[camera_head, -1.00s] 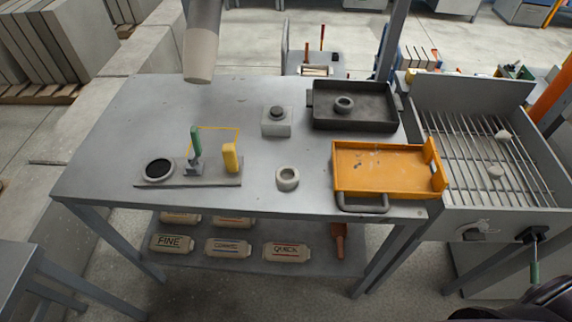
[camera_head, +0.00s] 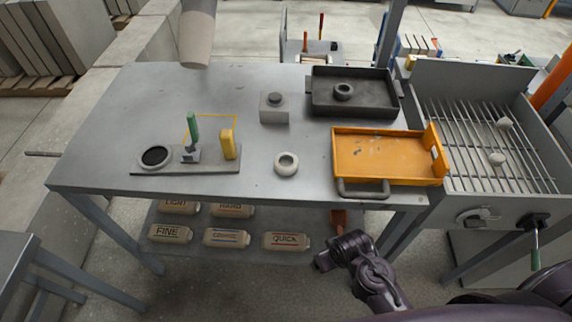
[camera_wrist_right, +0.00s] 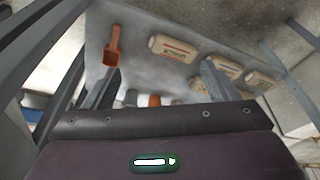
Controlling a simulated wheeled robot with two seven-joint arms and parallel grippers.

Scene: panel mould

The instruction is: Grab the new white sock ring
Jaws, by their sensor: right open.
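A pale, whitish ring (camera_head: 287,171) lies flat on the grey table (camera_head: 225,95), left of the orange tray, with its hole facing up. A darker grey ring (camera_head: 344,95) sits in the black tray. My right gripper (camera_wrist_right: 160,88) is open and empty, its two fingers spread apart in the right wrist view. In the head view my right arm (camera_head: 365,265) is in front of the table's front edge, lower right of the whitish ring and apart from it. The whitish ring is not seen in the wrist view. My left gripper is not in view.
A grey block (camera_head: 274,113) and a tool board (camera_head: 215,165) are to the left. Labelled bags (camera_head: 287,241) and an orange-brown scoop (camera_wrist_right: 112,50) lie on the lower shelf. A grill (camera_head: 470,155) stands right.

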